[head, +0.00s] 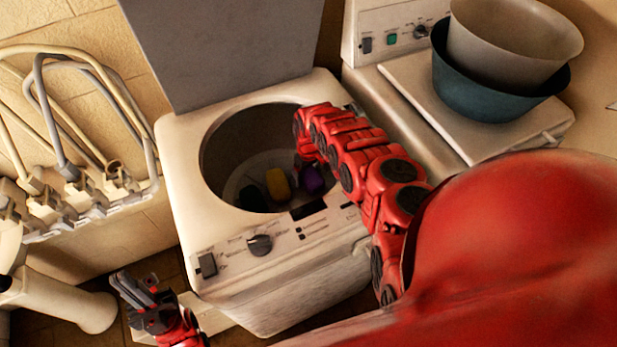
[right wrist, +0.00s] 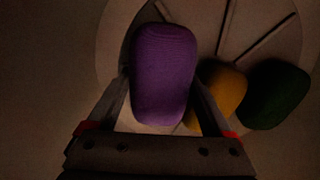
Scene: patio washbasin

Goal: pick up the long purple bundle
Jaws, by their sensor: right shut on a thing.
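The long purple bundle (right wrist: 163,72) lies between the two fingers of my right gripper (right wrist: 165,100) in the right wrist view, and the gripper is shut on it. In the head view the purple bundle (head: 312,180) shows partly inside the open drum, below my right arm, which reaches in and hides the right gripper. My left gripper (head: 138,290) is at the lower left of the head view, outside the washer and away from the bundle. Its fingers look close together, but I cannot tell whether they are open or shut.
A yellow bundle (head: 278,185) and a dark green bundle (right wrist: 276,93) lie beside the purple one in the drum of the white washer (head: 185,150). The grey lid (head: 220,45) stands open. Stacked basins (head: 500,95) sit on a second machine at the right. Pipes and taps (head: 70,170) line the left wall.

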